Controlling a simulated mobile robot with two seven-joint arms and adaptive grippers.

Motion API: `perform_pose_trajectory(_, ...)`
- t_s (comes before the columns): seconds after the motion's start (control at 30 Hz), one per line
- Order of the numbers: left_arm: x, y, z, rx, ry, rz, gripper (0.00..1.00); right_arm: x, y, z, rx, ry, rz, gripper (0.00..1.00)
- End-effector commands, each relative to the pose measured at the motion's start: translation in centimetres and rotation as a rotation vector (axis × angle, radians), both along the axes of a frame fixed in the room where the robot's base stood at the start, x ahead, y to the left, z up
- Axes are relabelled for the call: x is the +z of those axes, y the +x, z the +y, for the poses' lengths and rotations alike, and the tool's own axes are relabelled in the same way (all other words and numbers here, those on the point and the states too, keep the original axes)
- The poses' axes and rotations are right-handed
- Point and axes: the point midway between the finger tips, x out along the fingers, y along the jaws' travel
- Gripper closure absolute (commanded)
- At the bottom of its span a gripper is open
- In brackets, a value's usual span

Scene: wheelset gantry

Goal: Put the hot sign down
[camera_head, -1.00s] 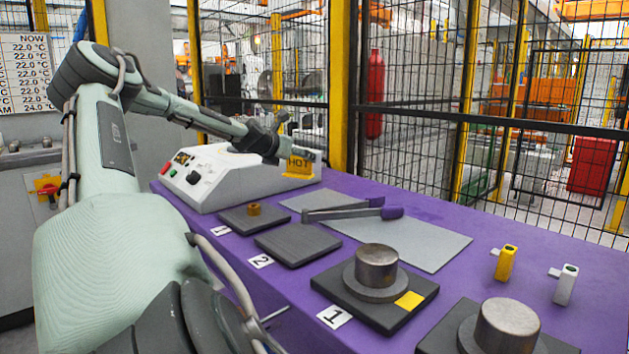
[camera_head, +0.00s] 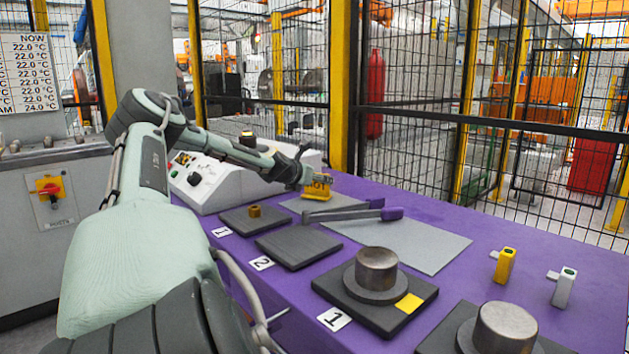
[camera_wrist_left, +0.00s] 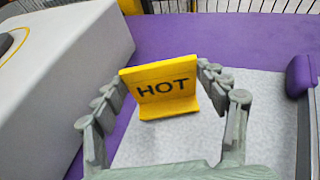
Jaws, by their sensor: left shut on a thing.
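The yellow hot sign (camera_head: 317,190) is at the far end of the purple table, above or on the grey mat, in front of the white machine. In the left wrist view the sign (camera_wrist_left: 164,88) stands upright with "HOT" facing me, its base over the mat's far edge. My left gripper (camera_head: 308,179) is shut on the sign, with its fingers (camera_wrist_left: 160,95) at the two sides. I cannot tell whether the base touches the mat. My right gripper is not in view.
The white machine (camera_head: 225,187) stands left of the sign. Purple-ended tongs (camera_head: 345,213) lie on the grey mat (camera_head: 425,246), close to the sign. Yellow (camera_head: 504,266) and white (camera_head: 565,287) holders stand at right.

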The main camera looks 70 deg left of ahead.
Motion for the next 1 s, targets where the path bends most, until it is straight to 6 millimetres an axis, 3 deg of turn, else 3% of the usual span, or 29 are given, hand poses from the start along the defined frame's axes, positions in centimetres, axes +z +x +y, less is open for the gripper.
perform_pose_trajectory(0.17, -0.4, 0.0, 0.0, 0.000, 0.000, 0.000, 0.56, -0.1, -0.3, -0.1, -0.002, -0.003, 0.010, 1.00)
perform_pose_trajectory(0.2, -0.4, 0.0, 0.0, -0.001, -0.001, 0.001, 0.25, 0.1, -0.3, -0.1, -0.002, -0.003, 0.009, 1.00)
perform_pose_trajectory(0.37, -0.3, 0.0, 0.0, -0.001, -0.001, 0.001, 0.07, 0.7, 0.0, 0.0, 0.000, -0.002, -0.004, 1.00)
perform_pose_trajectory(0.77, 0.1, 0.0, 0.0, 0.000, 0.000, 0.000, 0.07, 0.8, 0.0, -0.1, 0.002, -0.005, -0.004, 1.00)
perform_pose_trajectory(0.87, 0.5, -0.6, -0.7, -0.004, 0.003, 0.000, 0.07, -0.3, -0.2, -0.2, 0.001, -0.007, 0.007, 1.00)
perform_pose_trajectory(1.0, 1.6, -2.7, -2.3, -0.003, 0.004, -0.002, 0.07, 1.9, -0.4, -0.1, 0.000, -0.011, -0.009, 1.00)
